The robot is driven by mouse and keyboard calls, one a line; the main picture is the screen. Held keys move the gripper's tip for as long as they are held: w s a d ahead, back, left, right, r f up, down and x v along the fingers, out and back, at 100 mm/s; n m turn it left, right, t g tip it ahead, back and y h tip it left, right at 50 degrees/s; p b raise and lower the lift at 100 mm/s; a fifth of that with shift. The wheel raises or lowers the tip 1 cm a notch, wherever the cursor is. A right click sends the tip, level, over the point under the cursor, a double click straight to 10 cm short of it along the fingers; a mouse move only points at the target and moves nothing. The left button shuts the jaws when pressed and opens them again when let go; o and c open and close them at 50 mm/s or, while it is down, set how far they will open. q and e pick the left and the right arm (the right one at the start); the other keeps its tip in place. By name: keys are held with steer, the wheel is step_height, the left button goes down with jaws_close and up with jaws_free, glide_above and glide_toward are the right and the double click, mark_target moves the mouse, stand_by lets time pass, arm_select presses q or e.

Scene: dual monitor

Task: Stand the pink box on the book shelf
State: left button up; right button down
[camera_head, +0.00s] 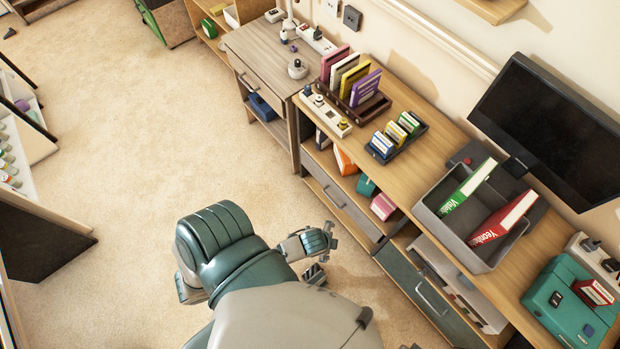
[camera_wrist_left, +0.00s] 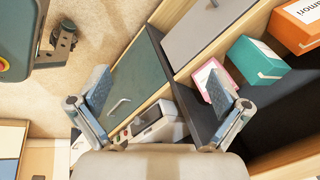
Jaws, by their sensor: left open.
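The pink box (camera_head: 384,206) is in the open shelf compartment under the desk top, at its near end. It also shows in the left wrist view (camera_wrist_left: 213,78), with a white label face, partly hidden behind one finger. My left gripper (camera_head: 325,253) is open and empty, over the floor to the left of the cabinet. In the left wrist view its fingers (camera_wrist_left: 158,90) are spread wide, and the box is beyond the right finger, apart from it as far as I can tell. My right gripper is not in view.
A teal box (camera_head: 367,186) and an orange box (camera_head: 345,161) share the compartment. On the desk are a brown book rack (camera_head: 372,108), a smaller rack (camera_head: 410,142), a grey bin (camera_head: 476,255) with binders, and a monitor (camera_head: 548,130). The carpet (camera_head: 130,110) is clear.

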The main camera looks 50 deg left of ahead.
arm_select(q)
steer(key=s+a+r+n+g, duration=0.1)
steer(key=s+a+r+n, duration=0.1)
steer(key=s+n, duration=0.4)
steer(key=n, duration=0.2)
steer(key=shift+s+a+n+g, duration=0.2)
steer(key=shift+s+n+g, duration=0.1)
steer(key=shift+g, duration=0.1)
steer(key=shift+w, duration=0.1)
steer(key=s+f+p, duration=0.4)
steer(key=f+p, duration=0.2)
steer(key=f, duration=0.9)
steer(key=shift+a+f+g, duration=0.15)
steer(key=shift+f+g, duration=0.1)
steer(key=shift+g, duration=0.05)
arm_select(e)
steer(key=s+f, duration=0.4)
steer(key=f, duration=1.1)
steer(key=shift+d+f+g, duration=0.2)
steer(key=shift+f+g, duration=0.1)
